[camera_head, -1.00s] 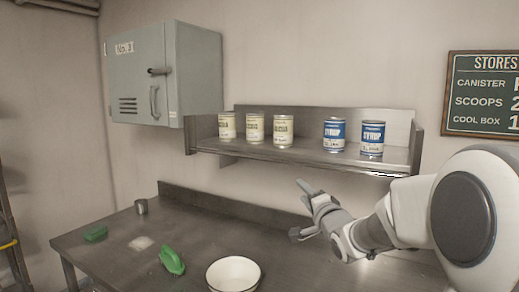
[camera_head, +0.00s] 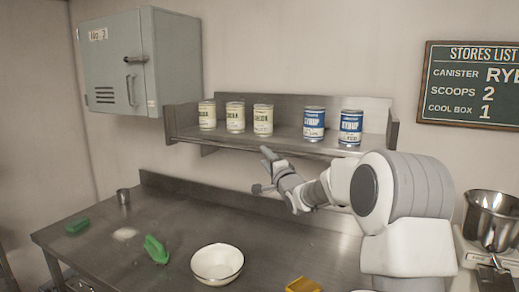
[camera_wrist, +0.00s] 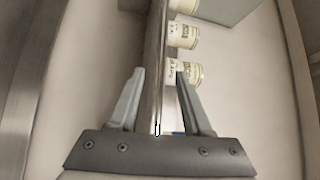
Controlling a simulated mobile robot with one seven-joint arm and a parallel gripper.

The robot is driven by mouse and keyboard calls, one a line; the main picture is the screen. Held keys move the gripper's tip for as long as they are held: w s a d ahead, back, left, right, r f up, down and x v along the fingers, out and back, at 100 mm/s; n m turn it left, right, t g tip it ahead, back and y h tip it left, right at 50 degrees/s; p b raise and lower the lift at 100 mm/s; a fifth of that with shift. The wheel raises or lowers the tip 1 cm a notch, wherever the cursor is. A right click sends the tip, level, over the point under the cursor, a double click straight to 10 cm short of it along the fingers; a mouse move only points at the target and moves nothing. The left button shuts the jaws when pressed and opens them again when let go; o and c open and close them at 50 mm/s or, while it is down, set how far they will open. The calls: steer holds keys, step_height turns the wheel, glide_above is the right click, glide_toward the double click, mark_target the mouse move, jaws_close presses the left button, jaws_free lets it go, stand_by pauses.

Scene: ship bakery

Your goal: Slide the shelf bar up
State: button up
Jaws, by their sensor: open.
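The shelf bar (camera_head: 215,141) is a thin metal rail along the front edge of the grey wall shelf. It looks low, at about the level of the shelf board. In the wrist view the bar (camera_wrist: 157,62) runs lengthwise between my fingers. My gripper (camera_head: 262,170) is at the shelf's front, below the third cream-labelled can. In the wrist view my gripper (camera_wrist: 159,74) is open, with a finger on each side of the bar. I cannot tell whether either finger touches it.
Cream-labelled cans (camera_head: 235,117) and blue syrup cans (camera_head: 314,124) stand on the shelf behind the bar. A grey cabinet (camera_head: 140,62) hangs at left.

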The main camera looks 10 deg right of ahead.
mark_target(259, 151)
steer(key=shift+p+x, duration=0.6)
steer(key=shift+x, duration=2.4)
jaws_close()
